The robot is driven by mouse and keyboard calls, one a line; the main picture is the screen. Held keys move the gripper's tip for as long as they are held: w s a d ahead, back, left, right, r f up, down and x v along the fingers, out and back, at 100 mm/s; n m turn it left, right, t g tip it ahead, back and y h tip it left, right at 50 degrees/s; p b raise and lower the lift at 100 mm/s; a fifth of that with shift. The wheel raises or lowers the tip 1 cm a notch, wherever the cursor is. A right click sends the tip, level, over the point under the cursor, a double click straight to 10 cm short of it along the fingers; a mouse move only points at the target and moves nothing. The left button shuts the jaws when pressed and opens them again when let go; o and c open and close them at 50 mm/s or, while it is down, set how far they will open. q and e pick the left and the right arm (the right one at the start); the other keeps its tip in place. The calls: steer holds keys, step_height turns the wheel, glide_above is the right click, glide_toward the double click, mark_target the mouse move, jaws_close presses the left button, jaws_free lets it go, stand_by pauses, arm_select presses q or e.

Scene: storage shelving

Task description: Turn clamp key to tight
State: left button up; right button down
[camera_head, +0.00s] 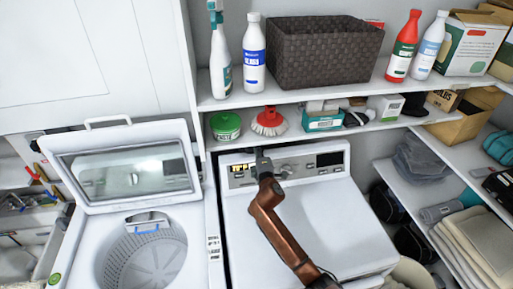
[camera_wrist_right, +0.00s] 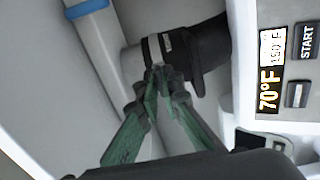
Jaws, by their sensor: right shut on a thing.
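My right arm reaches to the control panel (camera_head: 330,172) of the white machine (camera_head: 335,220). In the right wrist view the green fingers of my right gripper (camera_wrist_right: 158,78) are together, with their tips on a short piece with a pale band (camera_wrist_right: 154,48), which I take for the clamp key. This piece joins a thick black round part (camera_wrist_right: 198,48). Its far side and the exact grip are partly hidden by the fingertips. I cannot tell its turn position, and no tight mark is readable. My left gripper is not in view.
A lit display (camera_wrist_right: 270,88) and a START button (camera_wrist_right: 307,42) sit right of the gripper. A washer (camera_head: 150,250) with its lid open stands left. A shelf (camera_head: 340,88) with bottles (camera_head: 254,55) and a dark basket (camera_head: 320,50) overhangs the panel. The machine's top is mostly clear.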

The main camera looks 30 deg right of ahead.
steer(key=shift+r, duration=0.1)
steer(key=c, duration=2.3)
jaws_free()
steer(key=shift+o, duration=1)
steer(key=shift+w, duration=0.1)
steer(key=v, duration=1.2)
steer(key=shift+f, duration=0.2)
